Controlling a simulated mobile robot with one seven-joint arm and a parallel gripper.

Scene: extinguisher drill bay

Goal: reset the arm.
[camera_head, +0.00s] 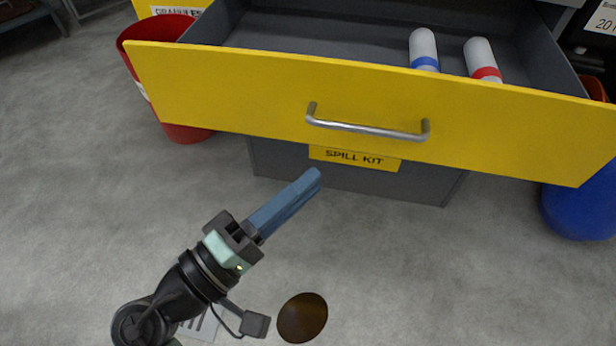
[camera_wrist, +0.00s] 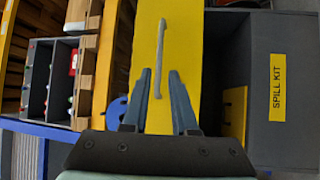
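My gripper (camera_head: 312,178) hangs in front of the cabinet, lower than the drawer handle and apart from it. In the wrist view my gripper (camera_wrist: 160,74) shows its two blue fingers spread with an empty gap between them. Beyond the fingers are the yellow drawer front (camera_wrist: 188,30) and its metal handle (camera_wrist: 160,50). In the head view the yellow drawer (camera_head: 230,90) stands pulled open, with its handle (camera_head: 366,130) clear of my gripper.
A white cylinder with a blue band (camera_head: 424,45) and one with a red band (camera_head: 482,55) lie in the drawer. A red bin (camera_head: 185,132) stands left and a blue rounded object (camera_head: 580,212) right. A dark brown round patch (camera_head: 302,317) is on the otherwise open floor.

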